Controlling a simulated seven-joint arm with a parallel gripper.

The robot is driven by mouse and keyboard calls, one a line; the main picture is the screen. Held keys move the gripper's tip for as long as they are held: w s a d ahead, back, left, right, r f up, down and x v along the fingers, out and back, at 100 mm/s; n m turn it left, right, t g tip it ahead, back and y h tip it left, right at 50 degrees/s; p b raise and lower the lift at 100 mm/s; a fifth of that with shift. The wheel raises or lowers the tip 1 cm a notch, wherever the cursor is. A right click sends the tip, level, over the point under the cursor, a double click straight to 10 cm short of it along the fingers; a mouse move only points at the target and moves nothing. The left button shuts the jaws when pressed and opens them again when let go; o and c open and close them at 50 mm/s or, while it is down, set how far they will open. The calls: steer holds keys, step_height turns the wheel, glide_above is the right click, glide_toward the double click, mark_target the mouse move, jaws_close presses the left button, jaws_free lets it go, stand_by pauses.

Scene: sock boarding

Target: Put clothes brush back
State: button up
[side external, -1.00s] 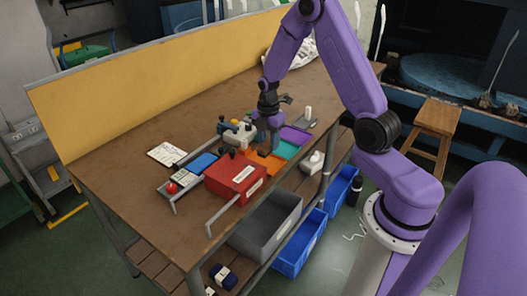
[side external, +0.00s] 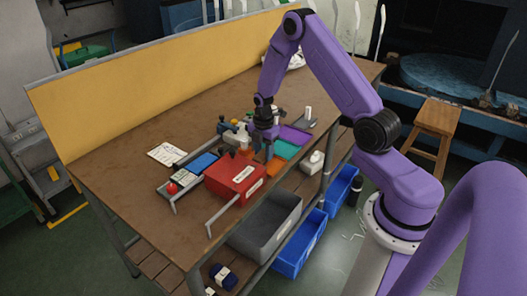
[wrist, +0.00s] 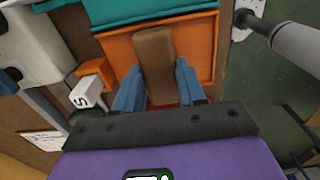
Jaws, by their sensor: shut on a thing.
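The clothes brush, a brown block with a rounded end (wrist: 153,48), lies lengthwise between my gripper's blue-grey fingers in the wrist view (wrist: 160,88). My gripper is shut on it. The brush overlaps the orange tray (wrist: 201,48); I cannot tell whether it touches the tray floor. In the side view, my gripper (side external: 262,152) points down at the orange tray (side external: 272,171), just behind the red box. The brush is too small and hidden to make out there.
The red box (side external: 235,180) stands close in front of my gripper. The teal tray (side external: 285,149) and purple tray (side external: 294,135) lie beyond the orange one.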

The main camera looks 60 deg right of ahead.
mark_target(264, 153)
steer(key=shift+f, duration=0.1)
steer(key=o, duration=1)
step_height(264, 153, up, 12)
steer(key=s+a+r+m, duration=0.1)
steer(key=s+a+r, duration=0.1)
steer(key=a, duration=0.3)
steer(key=s+a+r, duration=0.2)
steer(key=a, duration=0.3)
steer(key=s+a+r+m, duration=0.1)
steer(key=s+a+r, duration=0.2)
steer(key=s+a, duration=0.35)
steer(key=s+a+r+m, duration=0.2)
steer(key=s+a, duration=0.2)
steer(key=s, duration=0.5)
steer(key=shift+m, duration=0.7)
steer(key=s, duration=0.7)
steer(key=s+r, duration=0.1)
steer(key=s, duration=0.3)
steer(key=shift+d, duration=0.1)
